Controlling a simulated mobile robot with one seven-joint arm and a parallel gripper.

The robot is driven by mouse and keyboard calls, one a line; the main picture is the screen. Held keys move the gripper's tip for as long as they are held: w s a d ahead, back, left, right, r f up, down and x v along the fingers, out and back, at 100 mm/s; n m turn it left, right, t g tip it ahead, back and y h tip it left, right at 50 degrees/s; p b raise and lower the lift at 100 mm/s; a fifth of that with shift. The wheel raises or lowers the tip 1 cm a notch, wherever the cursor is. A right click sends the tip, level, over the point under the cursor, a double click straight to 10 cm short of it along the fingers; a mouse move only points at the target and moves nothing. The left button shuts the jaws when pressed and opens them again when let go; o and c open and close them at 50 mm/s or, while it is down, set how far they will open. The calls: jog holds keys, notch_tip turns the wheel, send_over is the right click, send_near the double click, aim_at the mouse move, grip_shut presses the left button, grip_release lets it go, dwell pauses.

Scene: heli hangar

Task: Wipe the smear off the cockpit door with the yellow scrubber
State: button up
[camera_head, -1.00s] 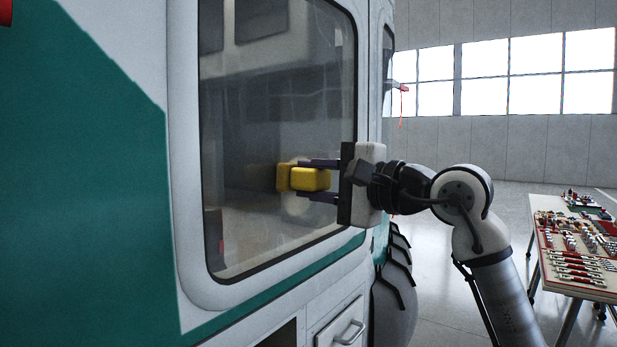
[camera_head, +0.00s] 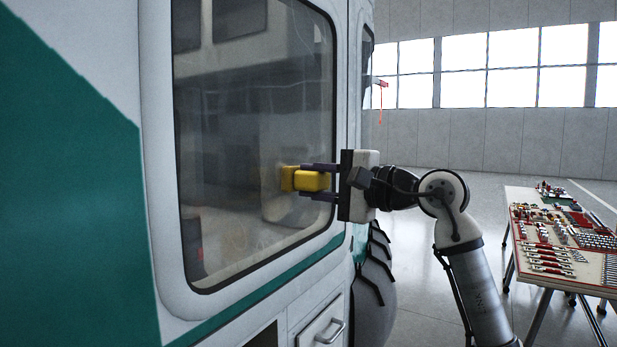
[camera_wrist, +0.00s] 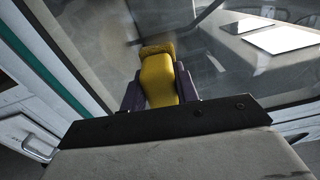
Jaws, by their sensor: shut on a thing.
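The yellow scrubber (camera_head: 312,181) is in my gripper (camera_head: 320,181), its two dark fingers shut on the sides of the block. Its pad end points at the window (camera_head: 240,110) of the white and green cockpit door (camera_head: 158,180). The pad is at or very near the glass; I cannot tell if it touches. In the wrist view the scrubber (camera_wrist: 158,78) sits between the fingers, with its rough pad toward the glass. A faint pale haze shows on the lower glass; I cannot tell smear from reflection.
A table (camera_head: 520,275) with rows of small tools and parts stands at the right. A drawer handle (camera_head: 331,331) sits below the window. A red tag (camera_head: 381,88) hangs beyond the door. Open floor lies between the aircraft and table.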

jog(key=shift+w+d+p, duration=0.5)
jog(key=shift+w+d, duration=0.1)
jog(key=shift+w, duration=0.25)
jog(key=shift+w+d+p, duration=0.45)
jog(key=shift+w+d, duration=0.1)
jog(key=shift+w, duration=0.3)
jog(key=shift+d, duration=0.1)
jog(key=shift+b+v, duration=0.4)
jog(key=shift+v, duration=2.55)
jog(key=v, duration=0.3)
